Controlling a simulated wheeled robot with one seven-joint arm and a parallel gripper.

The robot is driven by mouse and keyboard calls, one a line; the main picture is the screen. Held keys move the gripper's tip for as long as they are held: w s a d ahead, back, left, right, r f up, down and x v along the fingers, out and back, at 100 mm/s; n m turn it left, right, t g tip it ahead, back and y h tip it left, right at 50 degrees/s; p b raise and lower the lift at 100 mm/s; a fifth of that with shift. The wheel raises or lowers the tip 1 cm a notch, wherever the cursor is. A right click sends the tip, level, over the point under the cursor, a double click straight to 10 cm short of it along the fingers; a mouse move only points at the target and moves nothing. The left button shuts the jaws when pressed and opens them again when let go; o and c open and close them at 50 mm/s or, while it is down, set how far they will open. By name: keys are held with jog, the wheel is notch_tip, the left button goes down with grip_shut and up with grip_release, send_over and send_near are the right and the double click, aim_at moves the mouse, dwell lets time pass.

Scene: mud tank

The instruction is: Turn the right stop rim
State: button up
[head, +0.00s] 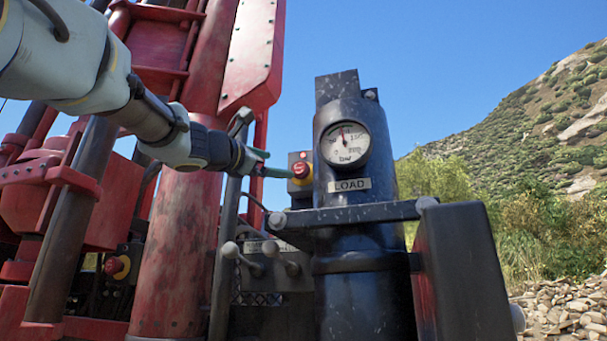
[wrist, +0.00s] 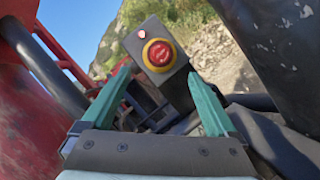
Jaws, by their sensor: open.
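The right stop is a red mushroom button with a yellow rim (head: 301,171) on a small grey box beside the black gauge cylinder. In the wrist view its red button and yellow rim (wrist: 160,54) face me, just above the space between the fingertips. My gripper (head: 279,163) has two green fingers, spread apart and empty; they reach toward the stop from the left in the head view. In the wrist view my gripper (wrist: 158,82) shows a wide gap with nothing in it. I cannot tell whether a fingertip touches the rim.
A second red stop (head: 117,267) sits lower left. The black cylinder with a LOAD gauge (head: 345,145) stands close to the right of the stop. A thick red column (head: 180,250) and a grey post (head: 226,240) stand left. Ball-ended levers (head: 231,250) are below.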

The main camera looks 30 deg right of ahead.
aim_at(297, 168)
jog(key=p+x, duration=0.4)
jog(key=x, duration=0.6)
jog(key=shift+d, duration=0.2)
jog(key=c, duration=1.4)
jog(key=shift+o, duration=0.2)
jog(key=m+g, duration=0.2)
jog(key=m, duration=0.2)
jog(key=shift+r, duration=0.1)
jog(key=shift+a+m+g+y+p, duration=0.1)
jog(key=shift+m+g+y+p, duration=0.25)
jog(key=shift+m, duration=0.85)
jog(key=shift+m+g+y+p, duration=0.25)
jog(key=shift+m+y+p, duration=0.15)
jog(key=shift+m, duration=0.8)
